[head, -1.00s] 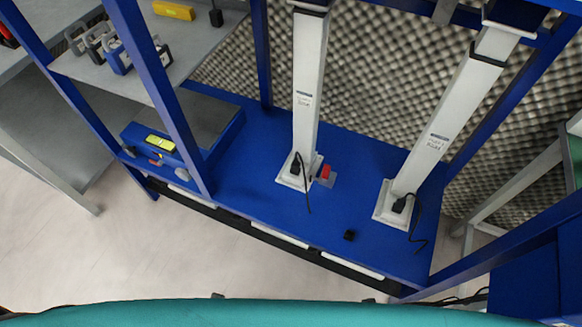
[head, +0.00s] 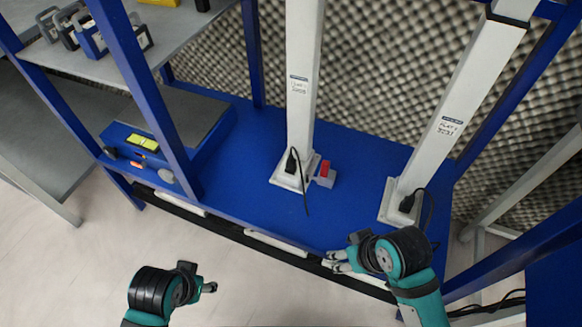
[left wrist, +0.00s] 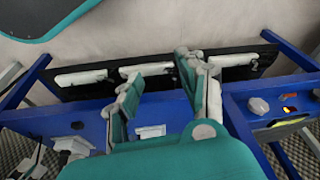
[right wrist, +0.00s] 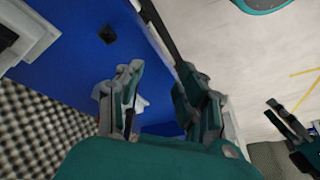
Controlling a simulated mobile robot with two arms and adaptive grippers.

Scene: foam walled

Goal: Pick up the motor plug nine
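No label shows which plug is number nine. A small loose black plug (right wrist: 107,35) lies on the blue bench deck in the right wrist view; it also shows small in the left wrist view (left wrist: 77,125). In the head view it is hidden behind my right gripper. Two more black plugs with cords sit at the column feet, one at the middle column (head: 291,162) and one at the right column (head: 407,203). My right gripper (head: 334,261) is open and empty near the deck's front edge, apart from the plug. My left gripper (head: 208,287) is open and empty in front of the bench.
Two white columns (head: 304,75) rise from the blue deck (head: 245,185). A red-and-grey part (head: 325,172) stands beside the middle column. A blue box with a yellow label (head: 140,142) is at the left. Blue uprights frame the bench. Floor (head: 70,270) in front is clear.

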